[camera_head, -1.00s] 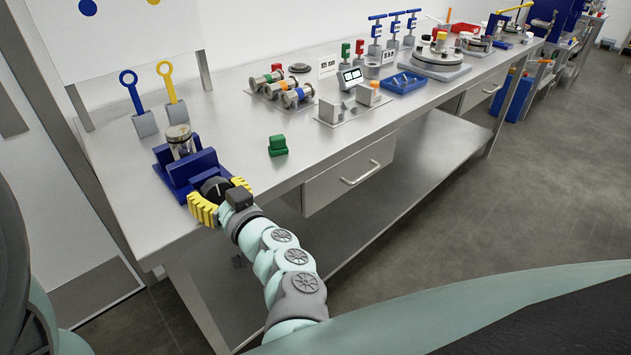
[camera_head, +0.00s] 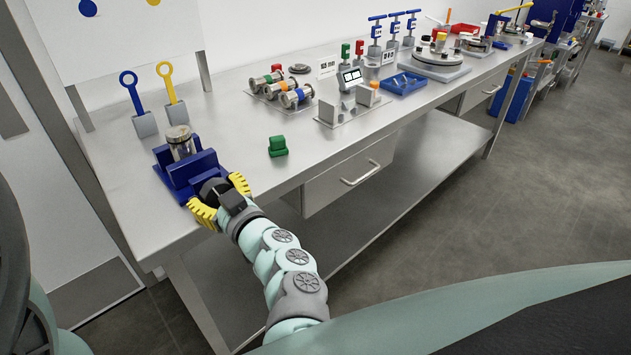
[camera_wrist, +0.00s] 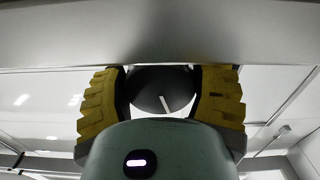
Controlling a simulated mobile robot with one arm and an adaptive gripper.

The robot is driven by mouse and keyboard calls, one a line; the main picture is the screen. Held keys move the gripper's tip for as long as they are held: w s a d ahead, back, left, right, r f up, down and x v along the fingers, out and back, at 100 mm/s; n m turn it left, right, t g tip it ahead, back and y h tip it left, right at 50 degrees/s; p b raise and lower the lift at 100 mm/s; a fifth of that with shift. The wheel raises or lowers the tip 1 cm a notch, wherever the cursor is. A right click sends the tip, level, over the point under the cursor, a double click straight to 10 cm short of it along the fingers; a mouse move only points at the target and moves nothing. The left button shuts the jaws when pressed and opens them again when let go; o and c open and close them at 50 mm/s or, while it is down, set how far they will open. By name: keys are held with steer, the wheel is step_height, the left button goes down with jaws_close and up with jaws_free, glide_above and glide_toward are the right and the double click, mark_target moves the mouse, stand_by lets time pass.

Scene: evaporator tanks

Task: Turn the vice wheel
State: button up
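The blue vice (camera_head: 188,168) stands near the front left corner of the steel bench. It holds an upright clear and metallic cylinder (camera_head: 180,141) between its jaws. The dark round vice wheel (camera_head: 212,187) faces the front edge and is partly hidden by my gripper (camera_head: 223,196). My yellow fingers lie on opposite sides of the wheel. In the wrist view, my gripper (camera_wrist: 162,88) is closed around the dark wheel (camera_wrist: 150,92), with both fingers against its rim. A pale line on the wheel's face points down and slightly right.
A small green block (camera_head: 278,147) sits right of the vice. A blue ring handle (camera_head: 130,80) and a yellow ring handle (camera_head: 166,73) stand behind it on grey bases. Fixtures with spools (camera_head: 297,96) are farther along. The bench front between vice and drawer is clear.

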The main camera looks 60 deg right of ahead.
steer(key=o, duration=0.5)
steer(key=v, duration=1.2)
